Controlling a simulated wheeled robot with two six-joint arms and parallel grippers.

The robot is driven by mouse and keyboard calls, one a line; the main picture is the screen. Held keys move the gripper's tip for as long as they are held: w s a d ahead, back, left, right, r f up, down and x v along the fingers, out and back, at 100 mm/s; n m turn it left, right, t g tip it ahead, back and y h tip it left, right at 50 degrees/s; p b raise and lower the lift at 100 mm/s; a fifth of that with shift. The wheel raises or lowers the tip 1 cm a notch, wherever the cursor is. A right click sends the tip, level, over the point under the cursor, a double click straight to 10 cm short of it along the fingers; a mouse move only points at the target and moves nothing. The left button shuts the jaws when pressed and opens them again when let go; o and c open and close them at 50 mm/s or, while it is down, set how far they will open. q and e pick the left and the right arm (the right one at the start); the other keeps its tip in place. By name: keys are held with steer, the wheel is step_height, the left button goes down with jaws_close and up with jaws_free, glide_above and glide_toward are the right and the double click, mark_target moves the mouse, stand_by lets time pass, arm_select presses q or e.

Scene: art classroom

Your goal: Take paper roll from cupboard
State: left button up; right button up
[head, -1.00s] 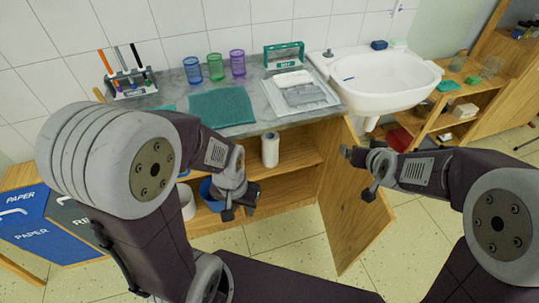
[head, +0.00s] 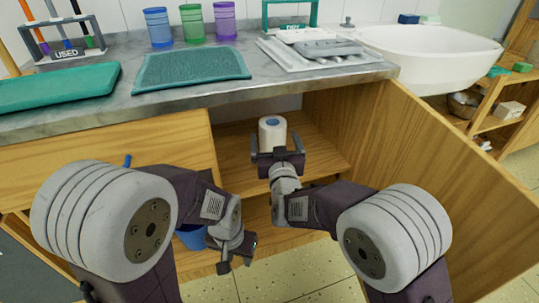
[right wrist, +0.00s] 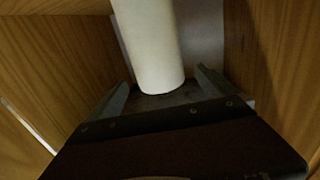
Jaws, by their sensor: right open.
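The white paper roll (head: 272,134) stands upright on the upper shelf of the open wooden cupboard (head: 325,162). It also shows in the right wrist view (right wrist: 150,45), between the two spread fingers. My right gripper (head: 277,143) is open inside the cupboard, with a finger to each side of the roll's lower part. In the right wrist view (right wrist: 163,88) gaps show between the fingers and the roll. My left gripper (head: 236,265) hangs low in front of the cupboard, empty, with its fingers apart.
The cupboard door (head: 430,130) stands open on the right. The counter edge (head: 190,97) runs above the opening. A blue container (head: 190,238) is low behind my left arm. Cups, trays and a sink (head: 425,55) are above.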

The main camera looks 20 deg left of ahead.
mark_target(272, 124)
steer(key=shift+a, duration=0.2)
steer(key=shift+w+a+r+p, duration=0.15)
steer(key=shift+w+r+p, duration=0.45)
steer(key=shift+p, duration=0.65)
steer(key=shift+w+a+f+b, duration=0.2)
steer(key=shift+w+f+b, duration=0.15)
steer(key=shift+w+f, duration=0.2)
steer(key=shift+w+a, duration=0.2)
steer(key=shift+w, duration=0.35)
steer(key=shift+w+f+b, duration=0.1)
steer(key=shift+w+b, duration=0.05)
steer(key=shift+b, duration=0.25)
steer(key=b+x, duration=0.3)
steer(key=x, duration=0.1)
steer(key=shift+w+a, duration=0.15)
steer(key=shift+w, duration=0.25)
steer(key=c, duration=2.1)
